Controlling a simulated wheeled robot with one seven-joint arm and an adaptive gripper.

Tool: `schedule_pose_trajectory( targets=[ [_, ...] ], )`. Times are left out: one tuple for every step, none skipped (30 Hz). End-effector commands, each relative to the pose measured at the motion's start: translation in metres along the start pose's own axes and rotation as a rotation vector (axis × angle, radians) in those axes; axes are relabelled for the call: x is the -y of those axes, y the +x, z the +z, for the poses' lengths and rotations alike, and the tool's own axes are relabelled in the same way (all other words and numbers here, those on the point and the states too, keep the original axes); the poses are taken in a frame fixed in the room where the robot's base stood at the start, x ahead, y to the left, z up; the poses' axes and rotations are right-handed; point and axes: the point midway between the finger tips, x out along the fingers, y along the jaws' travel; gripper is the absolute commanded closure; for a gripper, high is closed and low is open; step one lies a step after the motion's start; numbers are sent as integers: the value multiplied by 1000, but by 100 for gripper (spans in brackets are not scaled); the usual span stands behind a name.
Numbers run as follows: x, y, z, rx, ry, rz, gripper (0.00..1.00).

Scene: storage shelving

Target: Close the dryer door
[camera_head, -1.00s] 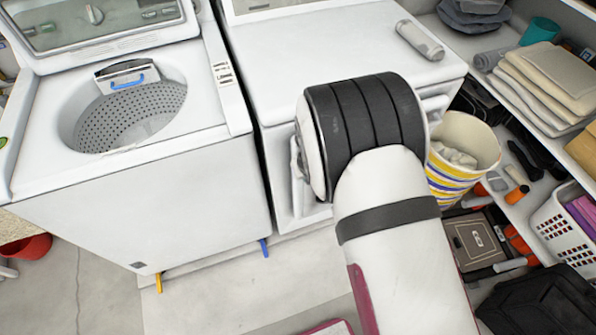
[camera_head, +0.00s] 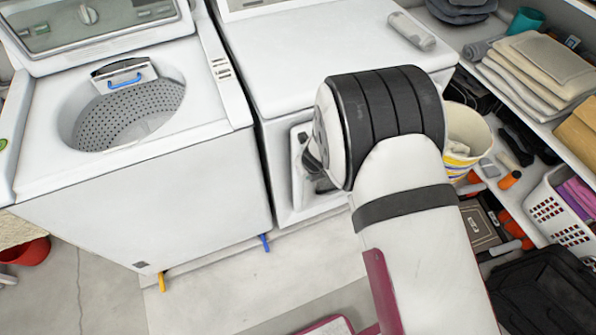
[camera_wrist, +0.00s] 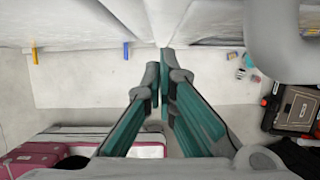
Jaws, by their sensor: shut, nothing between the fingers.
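The white dryer (camera_head: 330,45) stands in the middle of the head view, right of the washer. The left edge of its front opening (camera_head: 298,165) shows beside my arm; my arm hides the rest of the front. A pale rounded panel (camera_wrist: 275,35) at the upper right of the wrist view looks like the dryer door standing open, but I cannot be sure. My gripper (camera_wrist: 165,68) has its teal fingers together with nothing between them. It is low in front of the dryer, left of that panel, and apart from it in the picture.
The top-loading washer (camera_head: 130,190) stands open on the left. A striped basket (camera_head: 465,140), a shelf with folded towels (camera_head: 545,70) and a white crate (camera_head: 555,215) crowd the right. Bare floor (camera_head: 250,290) lies in front of the machines.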

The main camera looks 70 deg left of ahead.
Motion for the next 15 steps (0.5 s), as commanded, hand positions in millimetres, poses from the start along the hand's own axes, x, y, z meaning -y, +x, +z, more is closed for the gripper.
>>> schedule_pose_trajectory(
  targets=[
    [8, -1, -4, -3, 5, -1, 100],
    [11, -1, -6, -4, 4, -1, 100],
    [11, -7, -4, -2, 2, -2, 100],
    [10, -12, -4, -3, 1, -1, 100],
    [10, -16, -4, -3, 1, -1, 100],
    [10, -21, -5, -4, 2, -1, 100],
    [11, -25, -5, -4, 2, -2, 100],
    [11, -29, -6, -5, 2, -1, 100],
    [11, -35, -6, -5, 2, -1, 100],
    [11, -40, -6, -5, 2, -1, 100],
    [11, -44, -6, -6, 2, -1, 100],
    [11, -52, -6, -5, 2, -1, 100],
    [11, -56, -7, -6, 2, -1, 100],
    [11, -62, -6, -5, 2, -1, 100],
    [11, -69, -6, -6, 3, -1, 100]
  ],
)
